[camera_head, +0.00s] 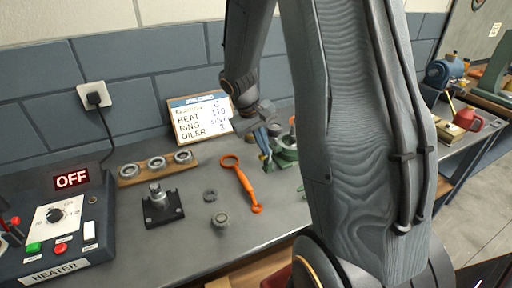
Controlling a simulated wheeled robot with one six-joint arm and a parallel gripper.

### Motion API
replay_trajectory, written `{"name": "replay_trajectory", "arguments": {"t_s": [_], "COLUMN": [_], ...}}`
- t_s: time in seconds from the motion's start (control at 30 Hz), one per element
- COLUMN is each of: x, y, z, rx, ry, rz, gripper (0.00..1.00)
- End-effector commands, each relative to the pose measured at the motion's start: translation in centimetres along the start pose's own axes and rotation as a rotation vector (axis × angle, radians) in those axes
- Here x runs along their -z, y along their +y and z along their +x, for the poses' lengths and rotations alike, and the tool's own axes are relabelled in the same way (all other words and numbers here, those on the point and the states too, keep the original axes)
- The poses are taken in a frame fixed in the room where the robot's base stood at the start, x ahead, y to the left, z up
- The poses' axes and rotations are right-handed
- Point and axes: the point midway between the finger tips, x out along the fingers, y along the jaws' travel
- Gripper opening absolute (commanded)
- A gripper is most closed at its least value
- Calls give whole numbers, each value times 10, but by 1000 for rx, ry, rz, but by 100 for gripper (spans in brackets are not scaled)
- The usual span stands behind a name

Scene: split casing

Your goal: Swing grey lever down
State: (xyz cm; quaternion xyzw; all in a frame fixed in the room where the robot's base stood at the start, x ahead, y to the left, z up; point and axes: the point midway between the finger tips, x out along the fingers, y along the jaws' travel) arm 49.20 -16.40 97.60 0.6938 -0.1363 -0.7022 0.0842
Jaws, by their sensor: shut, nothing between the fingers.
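I cannot pick out the grey lever with certainty. A green fixture (285,155) stands on the bench at the middle, with blue and orange parts close by. My arm hides its right side, so a lever there may be covered. My gripper (262,122) is shut and empty. It appears just above and left of the green fixture, in front of the job card. I cannot tell whether it touches anything.
The heater box (60,235) with an OFF display (71,179) is at left. A black block with a post (161,207), a ring rack (130,180), an orange tool (243,183) and loose rings (220,221) lie nearby. The job card (197,118) leans behind.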

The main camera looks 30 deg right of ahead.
Motion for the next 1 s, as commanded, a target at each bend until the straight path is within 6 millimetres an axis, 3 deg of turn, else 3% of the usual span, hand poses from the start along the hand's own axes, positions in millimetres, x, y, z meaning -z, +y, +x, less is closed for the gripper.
{"name": "replay_trajectory", "arguments": {"t_s": [0.4,1.0], "x": [-1,-2], "y": [37,61], "z": [11,30], "rx": [-1,-1], "ry": [-3,-3], "rz": [12,10], "gripper": [0,0]}}
